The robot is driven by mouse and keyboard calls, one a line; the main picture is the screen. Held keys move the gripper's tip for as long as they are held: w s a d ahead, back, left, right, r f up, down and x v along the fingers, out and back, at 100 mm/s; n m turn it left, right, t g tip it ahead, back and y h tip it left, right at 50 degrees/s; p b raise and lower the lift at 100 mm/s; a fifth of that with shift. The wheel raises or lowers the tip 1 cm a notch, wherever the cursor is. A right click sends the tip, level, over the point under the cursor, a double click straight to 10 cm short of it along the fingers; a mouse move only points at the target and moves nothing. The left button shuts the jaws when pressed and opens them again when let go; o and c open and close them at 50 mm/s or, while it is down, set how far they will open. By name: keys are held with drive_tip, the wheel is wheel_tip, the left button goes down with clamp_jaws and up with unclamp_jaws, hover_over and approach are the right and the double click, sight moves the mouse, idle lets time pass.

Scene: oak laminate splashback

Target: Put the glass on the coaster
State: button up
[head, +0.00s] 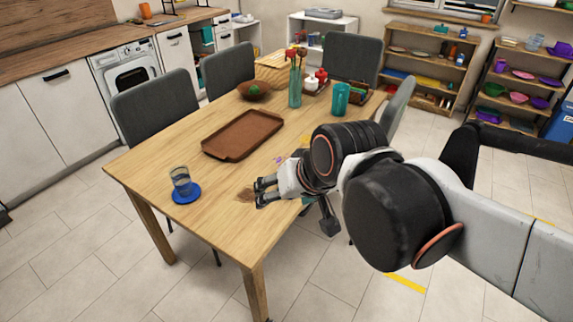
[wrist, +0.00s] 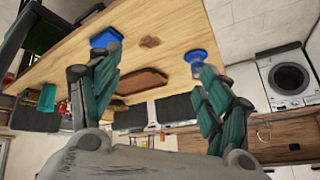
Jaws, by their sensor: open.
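A clear glass (head: 181,180) stands upright on a round blue disc (head: 186,197) near the table's front left corner. In the wrist view the disc (wrist: 195,56) shows beside the right fingertip, with the glass partly behind that finger. A flat, angular blue piece (wrist: 105,38) lies on the table by the left fingertip in the wrist view. In the head view my arm seems to hide it. I cannot tell which blue piece is the coaster. My gripper (head: 262,192) is open and empty, right of the glass and apart from it; its spread fingers show in the wrist view (wrist: 155,65).
A brown tray (head: 243,135) lies mid-table. Behind it stand a brown bowl (head: 254,91), a green vase (head: 295,88) and a teal cup (head: 341,99). A brown patch (wrist: 150,42) marks the tabletop between the blue pieces. Grey chairs (head: 155,108) surround the table.

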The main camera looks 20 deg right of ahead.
drive_tip(key=shift+s+d+f+n+h, duration=0.1)
drive_tip(key=shift+s+d+n+h, duration=0.1)
drive_tip(key=shift+s+d+n, duration=0.3)
drive_tip(key=shift+s+d+f+n+h, duration=0.15)
drive_tip(key=shift+s+d+h, duration=0.1)
drive_tip(key=shift+s, duration=0.5)
drive_tip(key=shift+s+d+f+n+h, duration=0.15)
drive_tip(key=shift+s+d+n, duration=0.2)
drive_tip(key=shift+s, duration=0.25)
